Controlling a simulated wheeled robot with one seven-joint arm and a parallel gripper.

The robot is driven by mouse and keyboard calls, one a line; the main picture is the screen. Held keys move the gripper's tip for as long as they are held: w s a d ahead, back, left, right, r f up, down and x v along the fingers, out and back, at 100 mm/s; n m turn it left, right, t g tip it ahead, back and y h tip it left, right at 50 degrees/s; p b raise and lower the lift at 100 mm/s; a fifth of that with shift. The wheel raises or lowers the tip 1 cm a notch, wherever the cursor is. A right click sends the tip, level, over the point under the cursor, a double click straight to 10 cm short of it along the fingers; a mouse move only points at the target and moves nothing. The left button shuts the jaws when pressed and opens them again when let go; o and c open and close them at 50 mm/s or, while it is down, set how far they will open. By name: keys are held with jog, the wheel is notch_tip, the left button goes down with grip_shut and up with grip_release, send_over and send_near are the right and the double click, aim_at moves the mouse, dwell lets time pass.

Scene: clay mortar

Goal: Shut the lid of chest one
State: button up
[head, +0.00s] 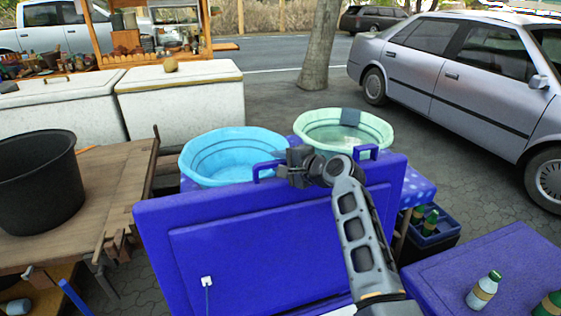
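A large blue chest lid (270,245) stands raised and tilted, its panelled face toward me. It has two blue handle loops on its top edge, a left one (262,170) and a right one (372,152). The frame does not label which chest is chest one. My gripper (290,166) is at the lid's top edge, close beside the left loop. I cannot tell whether it touches the lid or whether its fingers are open or shut. My arm covers the right part of the lid. The chest body below is mostly out of view.
A light-blue basin (228,150) and a pale-green basin (345,125) stand behind the lid. A second blue lid (455,270), lying flat at right, bears bottles (484,290). A wooden table (105,190) with a black tub (38,185) is at left. White chests (180,105) stand behind.

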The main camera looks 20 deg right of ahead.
jog(key=shift+c, duration=0.5)
grip_shut()
